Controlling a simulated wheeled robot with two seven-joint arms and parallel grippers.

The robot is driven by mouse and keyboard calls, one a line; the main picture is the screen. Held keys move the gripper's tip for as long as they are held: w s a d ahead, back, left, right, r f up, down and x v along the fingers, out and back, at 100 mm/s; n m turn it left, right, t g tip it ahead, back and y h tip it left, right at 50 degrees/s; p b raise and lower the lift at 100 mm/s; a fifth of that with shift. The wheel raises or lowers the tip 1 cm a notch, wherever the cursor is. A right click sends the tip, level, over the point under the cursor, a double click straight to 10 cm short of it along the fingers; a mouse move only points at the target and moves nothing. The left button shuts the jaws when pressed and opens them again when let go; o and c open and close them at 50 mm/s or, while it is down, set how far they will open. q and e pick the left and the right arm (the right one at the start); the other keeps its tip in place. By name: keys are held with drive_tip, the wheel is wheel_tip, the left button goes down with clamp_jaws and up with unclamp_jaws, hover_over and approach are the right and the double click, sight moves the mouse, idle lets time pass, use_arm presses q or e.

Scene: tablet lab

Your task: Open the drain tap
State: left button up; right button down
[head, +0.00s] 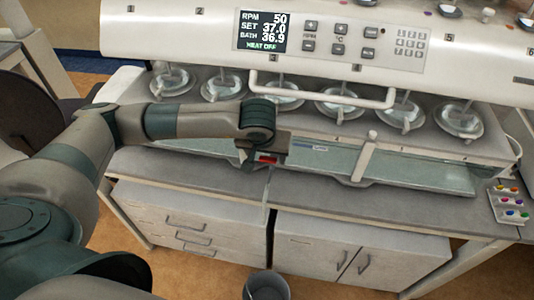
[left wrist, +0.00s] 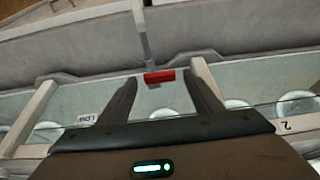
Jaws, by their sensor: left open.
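The drain tap's red handle (head: 267,159) shows at the front of the glass-walled water bath (head: 420,170). In the left wrist view the red handle (left wrist: 159,77) lies crosswise at the end of a thin grey pipe. My left gripper (head: 264,156) is at the handle in the head view and partly hides the tap. In the left wrist view my left gripper (left wrist: 160,82) is open, with one finger on each side of the handle and a gap on both sides. I cannot tell how deep the handle sits between the fingers. My right gripper is not in view.
A grey bucket (head: 267,285) stands on the floor below the bench. The control head (head: 170,35) shows "HEAT OFF" above several vessels. A white bar handle (head: 322,96) crosses in front of them. A tray of coloured tablets (head: 505,215) is at the bench's right end.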

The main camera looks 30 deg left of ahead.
use_arm(q)
drive_tip(key=shift+c, duration=0.3)
drive_tip(key=c, duration=1)
